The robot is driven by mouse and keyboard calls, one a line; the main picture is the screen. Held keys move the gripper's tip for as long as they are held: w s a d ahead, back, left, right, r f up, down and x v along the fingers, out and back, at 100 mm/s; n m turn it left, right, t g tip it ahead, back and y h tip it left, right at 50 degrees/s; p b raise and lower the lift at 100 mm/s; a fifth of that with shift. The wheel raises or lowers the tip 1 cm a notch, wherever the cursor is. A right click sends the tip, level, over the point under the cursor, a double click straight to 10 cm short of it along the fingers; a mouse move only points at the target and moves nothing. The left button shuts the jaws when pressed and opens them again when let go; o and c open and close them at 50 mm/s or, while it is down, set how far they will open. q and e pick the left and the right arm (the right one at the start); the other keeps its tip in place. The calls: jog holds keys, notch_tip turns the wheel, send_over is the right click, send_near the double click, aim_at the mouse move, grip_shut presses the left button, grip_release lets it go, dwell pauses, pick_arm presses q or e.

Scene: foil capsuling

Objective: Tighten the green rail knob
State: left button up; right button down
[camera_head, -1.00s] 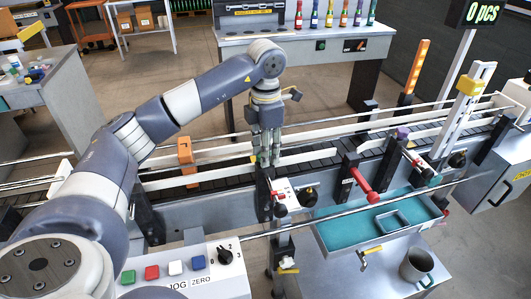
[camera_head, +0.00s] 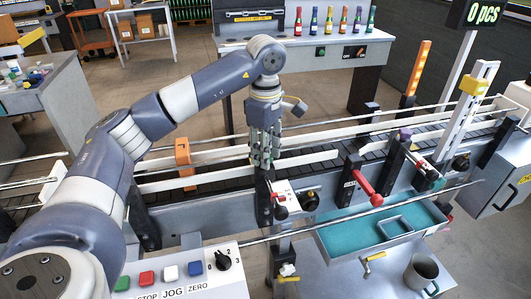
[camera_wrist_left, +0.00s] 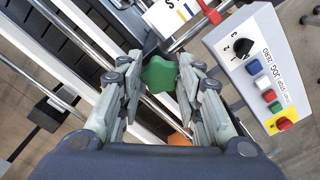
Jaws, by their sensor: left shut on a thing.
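The green rail knob (camera_wrist_left: 160,74) is a star-shaped knob, seen in the left wrist view between the fingertips. My left gripper (camera_wrist_left: 160,82) is shut on it, one finger on each side. In the head view my left gripper (camera_head: 262,160) points down at the near guide rail of the conveyor. The knob cannot be made out there behind the fingers. My right gripper is in neither view.
An orange bracket (camera_head: 184,163) stands on the conveyor left of the gripper. A red-handled clamp (camera_head: 366,187) is to the right. A control box (camera_head: 180,268) with coloured buttons is in front. A teal-lined tray (camera_head: 345,237) lies at front right.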

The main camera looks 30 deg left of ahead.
pick_arm(q)
jog(key=m, duration=0.3)
jog(key=m+b, duration=0.1)
jog(key=m, duration=0.2)
jog(key=shift+s+f+m, duration=0.15)
jog(key=shift+m, duration=0.15)
jog(key=m, duration=0.6)
jog(key=shift+s+b, duration=0.1)
jog(key=shift+b, duration=0.3)
jog(key=o, duration=1)
jog(key=shift+c, duration=0.2)
jog(key=shift+o, duration=0.5)
jog(key=shift+r, duration=0.2)
notch_tip(320, 180, up, 12)
jog(key=shift+f, duration=0.15)
